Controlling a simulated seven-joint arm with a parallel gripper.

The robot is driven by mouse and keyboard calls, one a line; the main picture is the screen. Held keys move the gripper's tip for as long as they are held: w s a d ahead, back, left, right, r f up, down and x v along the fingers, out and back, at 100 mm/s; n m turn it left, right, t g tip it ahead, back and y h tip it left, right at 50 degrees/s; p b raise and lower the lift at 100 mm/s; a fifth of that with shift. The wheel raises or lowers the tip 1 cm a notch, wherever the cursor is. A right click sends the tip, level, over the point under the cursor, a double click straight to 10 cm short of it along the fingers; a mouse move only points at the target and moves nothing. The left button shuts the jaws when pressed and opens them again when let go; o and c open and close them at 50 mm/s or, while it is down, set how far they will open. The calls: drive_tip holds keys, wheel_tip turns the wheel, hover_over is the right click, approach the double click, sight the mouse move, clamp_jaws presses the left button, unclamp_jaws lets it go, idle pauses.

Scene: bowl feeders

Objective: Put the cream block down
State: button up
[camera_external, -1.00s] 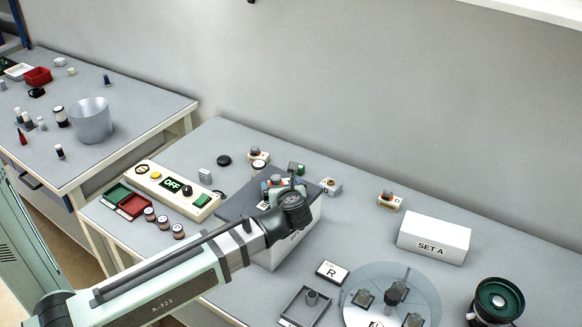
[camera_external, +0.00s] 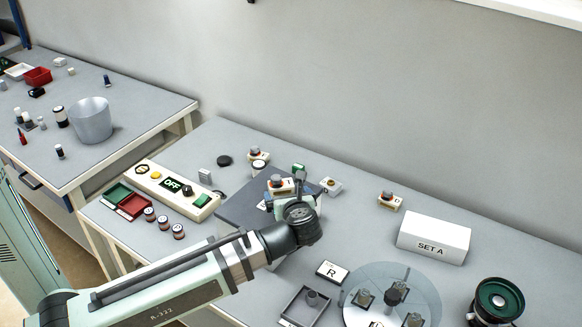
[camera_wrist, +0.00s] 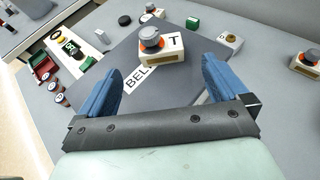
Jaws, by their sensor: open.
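The block also shows in the external view (camera_external: 281,187), just beyond my gripper (camera_external: 289,199). In the wrist view my gripper (camera_wrist: 162,67) is open, its blue fingers spread wide to either side. The block stands ahead, between the lines of the fingers, with clear gaps and no visible contact.
Similar cream pieces stand behind the box (camera_external: 258,158), right of it (camera_external: 330,186) and farther right (camera_external: 390,202). A cream control panel (camera_external: 170,188) reading OFF lies left. The SET A box (camera_external: 434,239) and a clear round disc (camera_external: 418,285) are right.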

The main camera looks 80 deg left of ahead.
drive_tip(key=shift+v, duration=1.55)
